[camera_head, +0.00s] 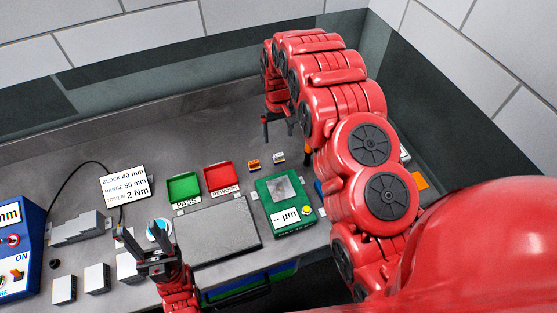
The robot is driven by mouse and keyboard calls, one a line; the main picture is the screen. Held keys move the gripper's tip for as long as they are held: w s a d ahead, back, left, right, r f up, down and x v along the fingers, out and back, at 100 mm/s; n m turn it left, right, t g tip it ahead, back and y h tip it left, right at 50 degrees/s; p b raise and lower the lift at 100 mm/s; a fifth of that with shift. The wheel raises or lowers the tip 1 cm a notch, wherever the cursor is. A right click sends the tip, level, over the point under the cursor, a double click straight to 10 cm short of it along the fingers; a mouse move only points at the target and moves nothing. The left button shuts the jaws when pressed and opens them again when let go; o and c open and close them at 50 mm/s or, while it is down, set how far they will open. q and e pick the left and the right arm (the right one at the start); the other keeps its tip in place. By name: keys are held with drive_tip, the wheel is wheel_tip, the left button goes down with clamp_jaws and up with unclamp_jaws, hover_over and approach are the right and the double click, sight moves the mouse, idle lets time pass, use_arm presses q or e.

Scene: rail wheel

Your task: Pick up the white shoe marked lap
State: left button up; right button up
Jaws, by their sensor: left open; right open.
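A small white piece (279,158) that looks like the white shoe sits on the grey bench, right of an orange piece (253,165); its marking is too small to read. My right gripper (279,130) hangs fingers down just behind the white piece in the picture, open and empty, apart from it. My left gripper (157,258) is open and empty at the front left of the bench, well away from the white piece, by a round white-and-blue item (159,230).
A green PASS tray (184,187) and a red REWORK tray (222,177) stand left of the small pieces. A green gauge box (284,204) stands in front. A grey plate (218,230), several pale blocks (96,278) and a sign (125,184) occupy the left.

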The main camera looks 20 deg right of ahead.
drive_tip(key=b, duration=0.5)
hover_over(278, 155)
wheel_tip(278, 155, down, 6)
drive_tip(key=shift+r, duration=0.15)
drive_tip(key=shift+f, duration=0.8)
drive_tip(key=shift+f+p, duration=0.25)
drive_tip(key=shift+p, duration=0.5)
wheel_tip(278, 155, down, 2)
drive_tip(key=shift+d+f+p, duration=0.15)
drive_tip(key=shift+f+p, duration=0.05)
drive_tip(key=shift+p, duration=1.05)
drive_tip(key=shift+f+p, duration=0.3)
drive_tip(key=shift+f, duration=0.9)
drive_tip(key=shift+c, duration=0.2)
